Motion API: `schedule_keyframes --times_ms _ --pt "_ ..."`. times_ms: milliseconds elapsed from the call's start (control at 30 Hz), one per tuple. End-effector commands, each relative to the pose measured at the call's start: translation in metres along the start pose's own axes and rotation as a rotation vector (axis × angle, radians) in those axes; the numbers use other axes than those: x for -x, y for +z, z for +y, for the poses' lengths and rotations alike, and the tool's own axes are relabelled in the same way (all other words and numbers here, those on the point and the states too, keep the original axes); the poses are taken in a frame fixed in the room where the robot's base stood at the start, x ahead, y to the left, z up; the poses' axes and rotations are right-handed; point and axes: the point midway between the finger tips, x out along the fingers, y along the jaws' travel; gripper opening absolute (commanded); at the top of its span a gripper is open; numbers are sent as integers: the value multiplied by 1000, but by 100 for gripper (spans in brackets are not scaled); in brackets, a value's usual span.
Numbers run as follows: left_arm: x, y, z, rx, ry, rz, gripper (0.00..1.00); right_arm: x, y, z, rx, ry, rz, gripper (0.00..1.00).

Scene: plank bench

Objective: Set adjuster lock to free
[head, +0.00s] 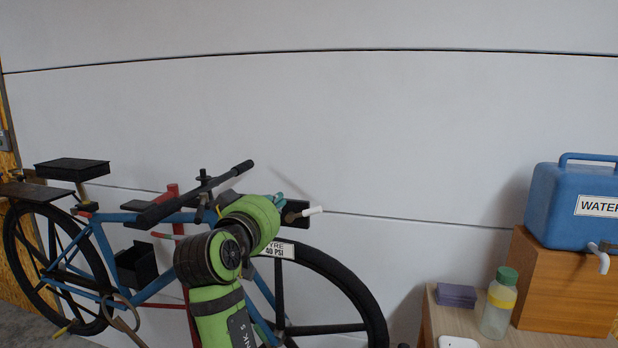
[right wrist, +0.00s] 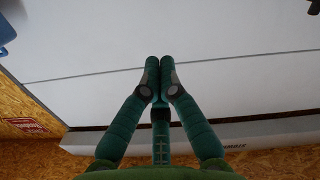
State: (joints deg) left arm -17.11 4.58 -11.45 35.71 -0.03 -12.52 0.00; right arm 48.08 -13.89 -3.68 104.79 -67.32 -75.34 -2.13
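My right arm's green links rise in front of the bicycle in the head view. A small teal part of my right gripper (head: 280,200) shows past the last link, close to a black block with a white lever (head: 311,211). I cannot tell whether they touch, or whether this block is the adjuster lock. No label naming the lock is readable. In the right wrist view the teal fingers of my right gripper (right wrist: 159,68) meet at their tips with nothing between them. My left gripper is not in view.
A blue bicycle (head: 96,240) with black handlebars (head: 222,180) stands along the pale wall. At right, a table holds a bottle (head: 498,305), purple cloths (head: 456,295) and a wooden box (head: 560,290) bearing a blue water container (head: 560,205). The wall above is clear.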

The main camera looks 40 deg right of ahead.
Motion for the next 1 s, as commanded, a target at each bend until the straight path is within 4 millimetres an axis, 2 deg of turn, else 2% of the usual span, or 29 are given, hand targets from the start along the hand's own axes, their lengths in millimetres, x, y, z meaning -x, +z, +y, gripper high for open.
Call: schedule_keyframes --times_ms 133,267,633,800,1000 --pt "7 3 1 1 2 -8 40 -5 -1 0 2 -3 -12 0" --pt "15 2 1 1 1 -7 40 -24 -2 1 4 -1 -12 0" --pt "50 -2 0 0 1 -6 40 -102 -3 2 4 -1 -10 0" --pt "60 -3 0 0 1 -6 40 -106 25 0 3 -3 -11 0" --pt "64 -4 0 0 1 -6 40 -108 38 -1 1 -4 -8 0"
